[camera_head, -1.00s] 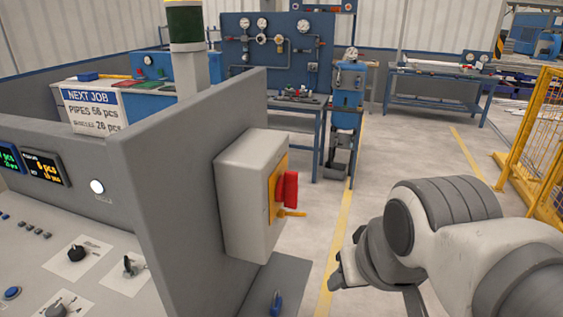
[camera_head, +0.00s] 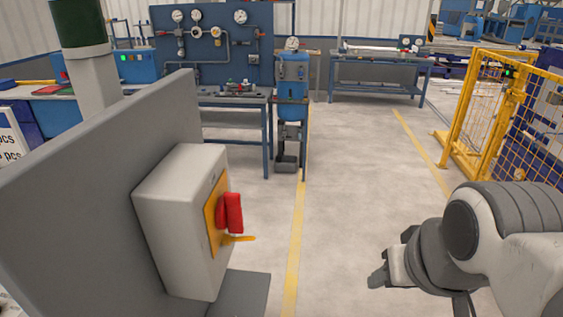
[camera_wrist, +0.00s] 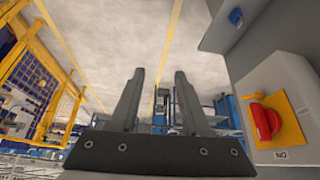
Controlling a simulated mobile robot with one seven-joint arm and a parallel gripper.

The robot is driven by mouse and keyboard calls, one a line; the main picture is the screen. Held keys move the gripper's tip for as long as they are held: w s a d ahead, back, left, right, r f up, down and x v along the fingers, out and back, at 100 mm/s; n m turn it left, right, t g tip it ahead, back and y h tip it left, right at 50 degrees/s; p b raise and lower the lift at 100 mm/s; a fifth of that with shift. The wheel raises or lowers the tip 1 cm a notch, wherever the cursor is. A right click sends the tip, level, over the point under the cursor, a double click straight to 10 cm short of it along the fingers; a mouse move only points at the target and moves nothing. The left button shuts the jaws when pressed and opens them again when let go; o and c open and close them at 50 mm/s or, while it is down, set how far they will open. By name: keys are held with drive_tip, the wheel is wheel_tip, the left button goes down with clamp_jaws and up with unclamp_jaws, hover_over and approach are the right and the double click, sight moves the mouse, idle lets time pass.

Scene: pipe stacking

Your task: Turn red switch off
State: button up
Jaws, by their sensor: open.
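The red switch (camera_head: 231,213) is a rotary handle on a yellow plate (camera_head: 212,222), on the right-facing side of a light grey box (camera_head: 175,225) fixed to a grey panel. In the head view the handle stands about upright. In the wrist view the red switch (camera_wrist: 265,122) is at the right, with a small label (camera_wrist: 281,155) on the box beside it. My gripper (camera_head: 388,268) is at the right of the box, well apart from it. Its two fingers (camera_wrist: 157,100) are spread and empty in the wrist view.
A yellow tab (camera_head: 238,239) sticks out below the switch. A grey panel (camera_head: 85,190) stands left of the box. A yellow mesh fence (camera_head: 490,115) is at the right. A blue gauge bench (camera_head: 215,95) is behind. The floor (camera_head: 350,180) between box and fence is clear.

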drive_tip(key=a+f+m+g+y+b, duration=0.1)
drive_tip(key=a+f+m+g+y, duration=0.2)
drive_tip(key=f+m+g, duration=0.15)
drive_tip(key=m+y+b, duration=0.1)
drive_tip(key=m+y, duration=1.4)
approach(231, 213)
drive_tip(key=shift+n, duration=0.35)
drive_tip(key=a, duration=0.5)
drive_tip(key=w+a, duration=0.1)
drive_tip(key=a, duration=0.2)
drive_tip(key=shift+r, duration=0.1)
drive_tip(key=shift+d, duration=0.1)
clamp_jaws()
